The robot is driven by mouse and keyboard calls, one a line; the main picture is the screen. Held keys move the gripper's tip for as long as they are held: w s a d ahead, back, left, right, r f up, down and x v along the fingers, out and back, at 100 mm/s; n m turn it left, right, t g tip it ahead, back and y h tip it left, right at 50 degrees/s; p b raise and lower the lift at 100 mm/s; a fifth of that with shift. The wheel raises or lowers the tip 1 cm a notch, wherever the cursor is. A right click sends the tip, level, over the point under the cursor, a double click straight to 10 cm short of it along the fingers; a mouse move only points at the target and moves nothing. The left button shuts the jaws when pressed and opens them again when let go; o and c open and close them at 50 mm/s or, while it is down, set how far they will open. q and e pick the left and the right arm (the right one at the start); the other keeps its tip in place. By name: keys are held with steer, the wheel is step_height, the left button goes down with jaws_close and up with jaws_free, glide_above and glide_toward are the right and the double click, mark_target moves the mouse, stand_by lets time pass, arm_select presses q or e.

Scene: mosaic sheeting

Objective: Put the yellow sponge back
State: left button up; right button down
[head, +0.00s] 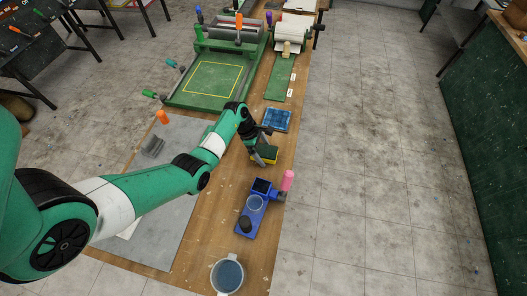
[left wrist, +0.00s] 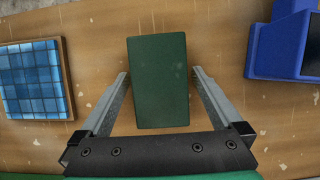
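The sponge (head: 270,154) has a dark green top and a yellow lower part in the head view. It lies on the wooden bench between the blue mosaic sheet and the blue tool. In the left wrist view only the green top of the sponge (left wrist: 158,82) shows. My left gripper (head: 263,149) is over the sponge, pointing down. In the left wrist view the fingers of my left gripper (left wrist: 160,75) are spread, one on each side of the sponge, with gaps of bench between. My right gripper is not in view.
The blue mosaic sheet (head: 276,120) lies behind the sponge, on a wooden-edged board. A blue tool with a pink handle (head: 253,212) stands in front, then a grey bucket (head: 227,276). A green framed press (head: 213,83) is at the back. Bare bench (head: 205,240) lies left of the tool.

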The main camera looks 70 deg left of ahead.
arm_select(q)
steer(key=shift+r, duration=0.25)
steer(key=p+v, duration=0.3)
steer(key=v, duration=0.8)
steer(key=shift+r+p, duration=0.35)
steer(key=shift+r, duration=0.05)
steer(key=shift+a, duration=0.1)
